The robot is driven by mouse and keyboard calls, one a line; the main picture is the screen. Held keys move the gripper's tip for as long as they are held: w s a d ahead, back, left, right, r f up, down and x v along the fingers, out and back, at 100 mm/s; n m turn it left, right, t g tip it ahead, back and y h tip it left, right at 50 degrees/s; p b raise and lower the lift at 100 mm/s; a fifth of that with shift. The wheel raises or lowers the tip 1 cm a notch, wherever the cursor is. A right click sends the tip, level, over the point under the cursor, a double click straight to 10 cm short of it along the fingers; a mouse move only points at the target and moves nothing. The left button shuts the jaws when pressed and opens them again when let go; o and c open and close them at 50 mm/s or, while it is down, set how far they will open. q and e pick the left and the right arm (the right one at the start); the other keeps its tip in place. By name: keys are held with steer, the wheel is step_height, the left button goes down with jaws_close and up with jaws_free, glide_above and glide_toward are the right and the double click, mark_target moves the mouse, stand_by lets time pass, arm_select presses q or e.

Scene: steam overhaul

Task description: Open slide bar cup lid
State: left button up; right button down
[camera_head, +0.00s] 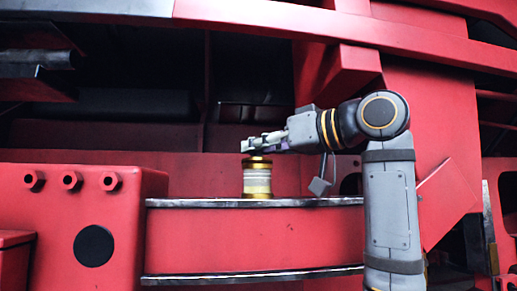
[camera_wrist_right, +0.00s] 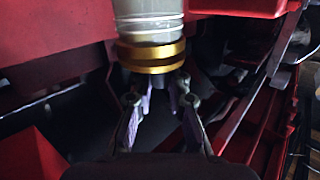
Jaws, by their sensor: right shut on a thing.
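The slide bar cup (camera_head: 257,182) stands upright on the red slide bar's top edge, a pale ribbed body between gold bands. Its gold lid (camera_head: 258,160) is on top, just under my right gripper (camera_head: 253,143). In the right wrist view the pale cup body (camera_wrist_right: 149,20) and gold lid (camera_wrist_right: 151,55) are at the top centre, close in front of my right gripper (camera_wrist_right: 160,97). The gripper is shut on the lid's top part, which is mostly hidden between the fingers. My left gripper is not in view.
The red slide bar (camera_head: 250,240) has bare metal edges above and below. A red block with several bolts (camera_head: 90,215) stands to the left. Red beams (camera_head: 290,22) cross above, and a red plate (camera_head: 447,200) is behind my right arm.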

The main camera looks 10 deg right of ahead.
steer(key=shift+w+r+m+g+h, duration=0.45)
steer(key=shift+w+m+g+h, duration=0.05)
steer(key=shift+m+g, duration=0.4)
steer(key=shift+w+a+r+m+g+h, duration=0.1)
steer(key=shift+w+r+m+g+h, duration=0.15)
steer(key=shift+w+m+g+h, duration=0.5)
steer(key=shift+g+y, duration=0.25)
steer(key=c, duration=1.4)
jaws_free()
steer(key=shift+s+r, duration=0.1)
steer(key=shift+o, duration=0.4)
steer(key=v, duration=1.2)
